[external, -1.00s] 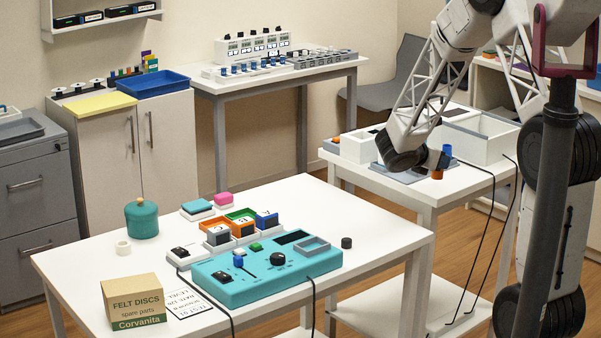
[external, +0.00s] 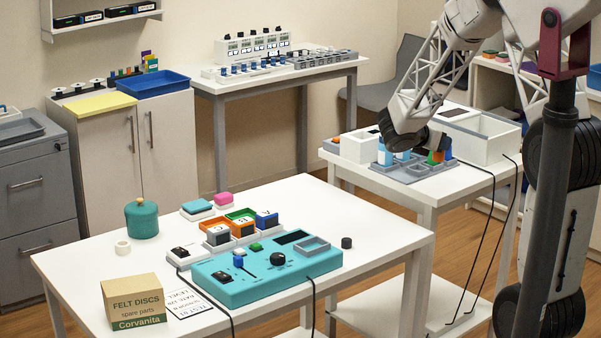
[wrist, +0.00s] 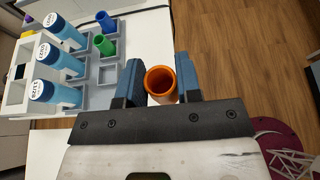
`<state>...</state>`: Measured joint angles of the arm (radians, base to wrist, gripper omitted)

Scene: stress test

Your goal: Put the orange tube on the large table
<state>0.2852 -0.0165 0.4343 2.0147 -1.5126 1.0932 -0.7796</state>
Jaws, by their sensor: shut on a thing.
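The orange tube (wrist: 160,86) is between the two blue fingers of my gripper (wrist: 160,78) in the wrist view, its open end facing the camera. The gripper is shut on it. In the external view my gripper (external: 437,153) is over the right side of the small white table, with the orange tube (external: 440,157) partly hidden at its tip. The tube looks clear of the grey rack (external: 411,178). The large white table (external: 385,236) stands in front and to the left, apart from the gripper.
The rack holds several light blue capped tubes (wrist: 44,91) and a green tube (wrist: 103,45). A white bin (external: 487,150) stands behind. The large table carries a teal control panel (external: 225,285), a box (external: 133,302) and a green pot (external: 141,220). Its right side has free room.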

